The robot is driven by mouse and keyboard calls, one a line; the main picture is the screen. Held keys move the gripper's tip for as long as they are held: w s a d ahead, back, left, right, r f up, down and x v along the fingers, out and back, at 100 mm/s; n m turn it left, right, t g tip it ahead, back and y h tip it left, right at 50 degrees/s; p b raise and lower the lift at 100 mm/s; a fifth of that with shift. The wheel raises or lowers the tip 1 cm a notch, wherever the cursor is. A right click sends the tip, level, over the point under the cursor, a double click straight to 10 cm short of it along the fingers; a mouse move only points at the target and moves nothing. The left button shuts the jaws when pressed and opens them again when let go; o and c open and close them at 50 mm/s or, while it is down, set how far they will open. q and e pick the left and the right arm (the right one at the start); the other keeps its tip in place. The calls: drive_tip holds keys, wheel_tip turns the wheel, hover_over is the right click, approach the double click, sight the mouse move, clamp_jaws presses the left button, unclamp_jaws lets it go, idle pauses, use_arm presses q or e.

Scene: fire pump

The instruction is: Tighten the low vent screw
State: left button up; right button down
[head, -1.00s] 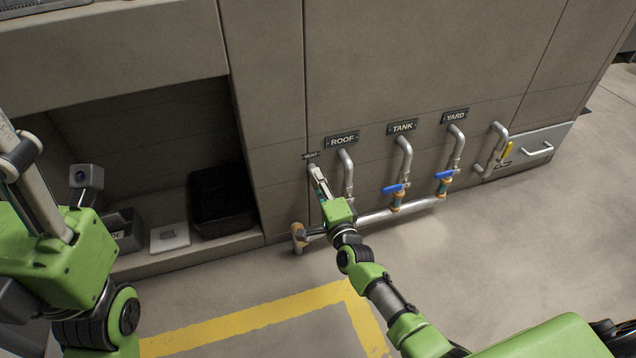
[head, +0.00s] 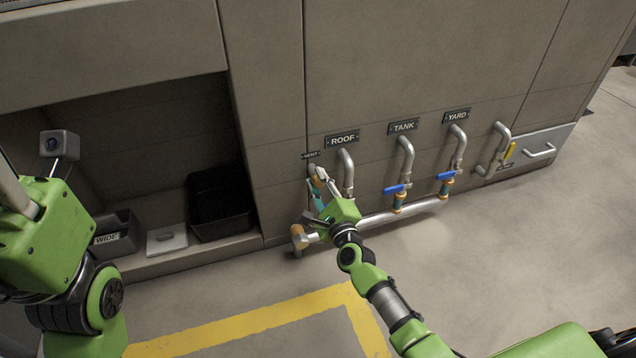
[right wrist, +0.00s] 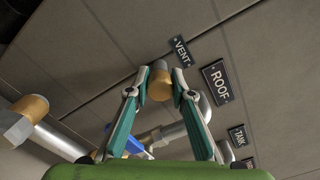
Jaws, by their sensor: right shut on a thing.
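The low vent screw (right wrist: 160,84) shows in the right wrist view as a brass-coloured round piece just below the VENT plate (right wrist: 181,51). My right gripper (right wrist: 161,78) has its two fingers on either side of it, shut on it. In the head view my right gripper (head: 316,170) reaches the panel under the small VENT plate (head: 311,155), left of the ROOF pipe; its fingers mostly hide the screw there. My left gripper (head: 22,195) is cut off at the left edge, and its fingertips cannot be made out.
The ROOF pipe (head: 348,172) stands close to the right of my right gripper. The TANK pipe (head: 406,160) and YARD pipe (head: 459,146) have blue-handled valves. A low horizontal pipe (head: 415,209) runs beneath. A black bin (head: 220,204) sits in the recess at left. The floor is clear.

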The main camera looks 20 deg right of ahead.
idle(0.4)
drive_tip(key=c, duration=1.8)
unclamp_jaws()
drive_tip(key=shift+o, duration=0.2)
drive_tip(key=s, duration=1.2)
drive_tip(key=shift+d, duration=0.25)
